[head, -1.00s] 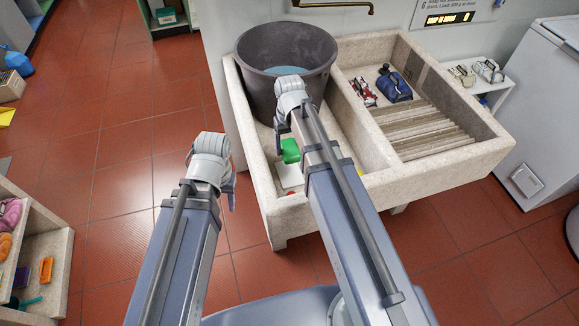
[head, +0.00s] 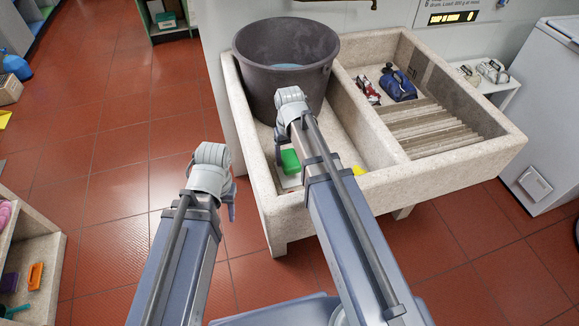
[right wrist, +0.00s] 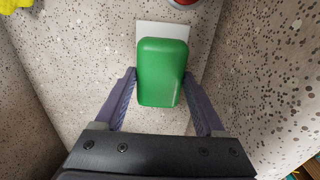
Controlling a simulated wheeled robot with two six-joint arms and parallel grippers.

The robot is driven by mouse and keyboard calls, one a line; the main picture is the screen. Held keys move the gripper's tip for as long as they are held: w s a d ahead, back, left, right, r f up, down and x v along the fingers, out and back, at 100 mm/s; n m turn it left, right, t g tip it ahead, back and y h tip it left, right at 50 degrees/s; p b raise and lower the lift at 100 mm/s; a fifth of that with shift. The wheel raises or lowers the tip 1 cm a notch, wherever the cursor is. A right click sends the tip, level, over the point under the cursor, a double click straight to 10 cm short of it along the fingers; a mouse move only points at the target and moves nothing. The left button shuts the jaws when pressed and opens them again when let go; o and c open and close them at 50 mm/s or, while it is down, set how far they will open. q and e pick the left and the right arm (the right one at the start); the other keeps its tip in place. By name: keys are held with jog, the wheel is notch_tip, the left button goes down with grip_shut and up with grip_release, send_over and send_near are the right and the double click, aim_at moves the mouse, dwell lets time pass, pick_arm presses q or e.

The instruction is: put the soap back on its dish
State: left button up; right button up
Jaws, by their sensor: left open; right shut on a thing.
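The green soap (head: 290,161) is a rounded block inside the left basin of the stone washboard (head: 262,200). My right gripper (right wrist: 160,85) is shut on the soap (right wrist: 162,70), with one finger on each side. A flat white piece, probably the dish (right wrist: 148,32), lies on the basin floor and shows past the soap's far end. The soap overlaps part of it in the right wrist view; I cannot tell whether they touch. In the head view my right arm hides part of that area. My left gripper (head: 230,202) is open and empty, outside the basin over the floor.
A large grey bucket (head: 262,85) fills the back of the left basin. A blue object (head: 398,86) and a red one (head: 366,88) lie beyond the ribbed slope. Something yellow (right wrist: 14,5) and something red (right wrist: 182,2) are near the white piece. Stone walls flank the gripper.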

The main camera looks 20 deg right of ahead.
aim_at(290, 164)
jog(key=shift+f+b, duration=1.65)
jog(key=shift+f, duration=0.2)
jog(key=shift+f, duration=0.2)
jog(key=o, duration=1.5)
jog(key=shift+r, duration=0.1)
notch_tip(290, 164, up, 12)
jog(key=p, duration=1.2)
jog(key=shift+r, duration=0.15)
